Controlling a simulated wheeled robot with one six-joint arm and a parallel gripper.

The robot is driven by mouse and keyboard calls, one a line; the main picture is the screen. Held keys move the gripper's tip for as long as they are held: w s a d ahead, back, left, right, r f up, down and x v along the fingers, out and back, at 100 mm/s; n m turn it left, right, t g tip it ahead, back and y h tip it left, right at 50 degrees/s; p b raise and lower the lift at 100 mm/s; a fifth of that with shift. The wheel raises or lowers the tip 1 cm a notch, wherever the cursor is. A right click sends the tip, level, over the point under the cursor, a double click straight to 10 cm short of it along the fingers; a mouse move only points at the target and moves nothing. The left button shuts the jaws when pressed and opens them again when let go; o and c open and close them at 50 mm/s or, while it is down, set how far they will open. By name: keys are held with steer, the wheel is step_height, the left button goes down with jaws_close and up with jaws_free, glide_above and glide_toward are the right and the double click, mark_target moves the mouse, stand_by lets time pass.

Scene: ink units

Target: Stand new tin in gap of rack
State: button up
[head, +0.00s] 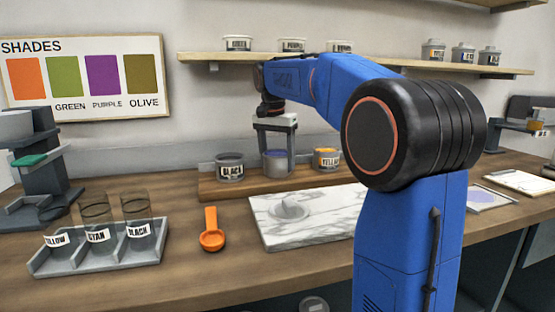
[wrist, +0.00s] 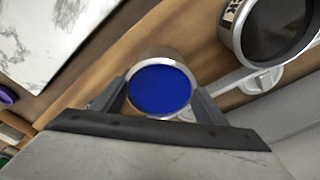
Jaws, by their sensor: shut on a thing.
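My gripper (head: 276,148) points down over the wooden rack (head: 300,182) at the back of the counter, shut on a grey tin (head: 275,163). In the wrist view the held tin (wrist: 160,91) is open-topped with blue ink, between both fingers (wrist: 160,100). The BLACK tin (wrist: 268,30) is apart from it at upper right.
A marble slab (head: 305,228) with a grey muller-like piece lies in front of the rack. An orange scoop (head: 211,232) and a tray of labelled glasses (head: 100,257) are left. A shelf (head: 370,63) with tins hangs above. Counter between scoop and slab is clear.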

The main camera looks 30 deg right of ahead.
steer(key=o, duration=1.5)
steer(key=shift+f, duration=0.1)
steer(key=shift+c, duration=0.2)
step_height(320, 180, up, 12)
steer(key=s+a, duration=0.1)
steer(key=shift+a, duration=0.25)
